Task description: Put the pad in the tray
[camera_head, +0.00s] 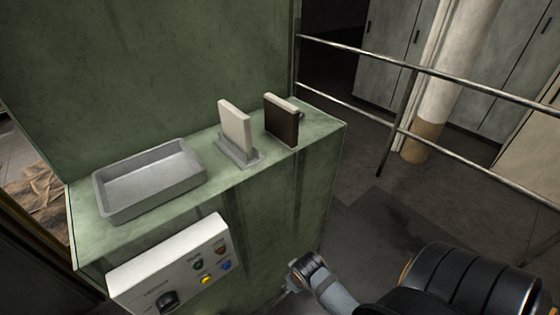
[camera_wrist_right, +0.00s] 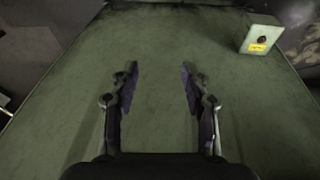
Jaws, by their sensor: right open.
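A grey rectangular tray (camera_head: 150,183) lies empty at the left of the green machine's ledge. A pale upright slab (camera_head: 235,131) stands in a small grey holder (camera_head: 240,159) right of the tray. A dark brown slab (camera_head: 281,122) with a pale edge stands upright to the right of it. I cannot tell which slab is the pad. My right gripper is open and empty in the right wrist view (camera_wrist_right: 158,78), facing a green surface. In the head view only part of my right arm shows at the lower right, low and apart from both slabs. My left gripper is not in view.
A white control panel (camera_head: 172,264) with coloured buttons juts out below the tray. A green wall rises behind the ledge (camera_head: 318,128). Metal rails (camera_head: 440,72) run at the right. A small box (camera_wrist_right: 260,38) with a yellow label shows in the wrist view.

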